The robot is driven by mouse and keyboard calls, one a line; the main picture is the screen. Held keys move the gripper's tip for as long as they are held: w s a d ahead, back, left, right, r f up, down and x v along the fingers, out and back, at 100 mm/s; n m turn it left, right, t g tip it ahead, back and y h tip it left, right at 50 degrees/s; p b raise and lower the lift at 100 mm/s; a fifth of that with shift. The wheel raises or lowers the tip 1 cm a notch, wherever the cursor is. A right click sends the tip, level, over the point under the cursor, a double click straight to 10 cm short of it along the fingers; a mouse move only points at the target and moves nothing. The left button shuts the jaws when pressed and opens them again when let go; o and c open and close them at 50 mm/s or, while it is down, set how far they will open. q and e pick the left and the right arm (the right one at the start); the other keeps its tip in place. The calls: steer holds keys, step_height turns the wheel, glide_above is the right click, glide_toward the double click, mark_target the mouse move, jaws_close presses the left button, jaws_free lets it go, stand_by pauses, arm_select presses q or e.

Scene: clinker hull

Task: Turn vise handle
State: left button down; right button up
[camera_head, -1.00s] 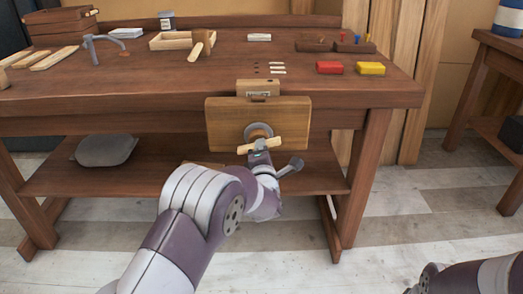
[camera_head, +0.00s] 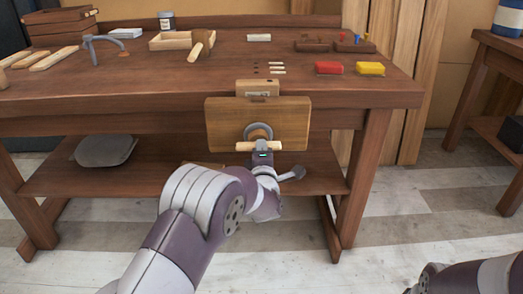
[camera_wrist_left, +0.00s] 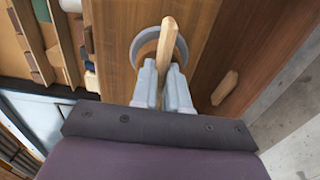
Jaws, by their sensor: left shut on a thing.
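The vise is a wooden jaw block (camera_head: 222,125) on the front of the workbench, with a grey round collar (camera_head: 258,131) at its middle. The pale wooden handle (camera_head: 243,146) lies about level across the collar in the head view. In the left wrist view the handle (camera_wrist_left: 168,38) rises between the fingers in front of the grey ring. My left gripper (camera_head: 262,151) is shut on the handle near its middle, and its fingers (camera_wrist_left: 164,75) stand on either side of it. My right gripper is out of view.
The workbench (camera_head: 350,93) carries a red block (camera_head: 328,68), a yellow block (camera_head: 370,68), a mallet (camera_head: 200,45) and an open wooden box (camera_head: 172,41). A lower shelf (camera_head: 90,181) runs beneath. The floor in front is clear. Part of my right arm shows at lower right.

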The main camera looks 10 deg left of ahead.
arm_select(q)
steer(key=c, duration=1.1)
jaws_free()
steer(key=shift+c, duration=0.2)
steer(key=shift+s, duration=0.1)
steer(key=p+v, duration=0.2)
steer(key=v, duration=1)
steer(key=shift+s, duration=0.3)
steer(key=shift+d, duration=0.1)
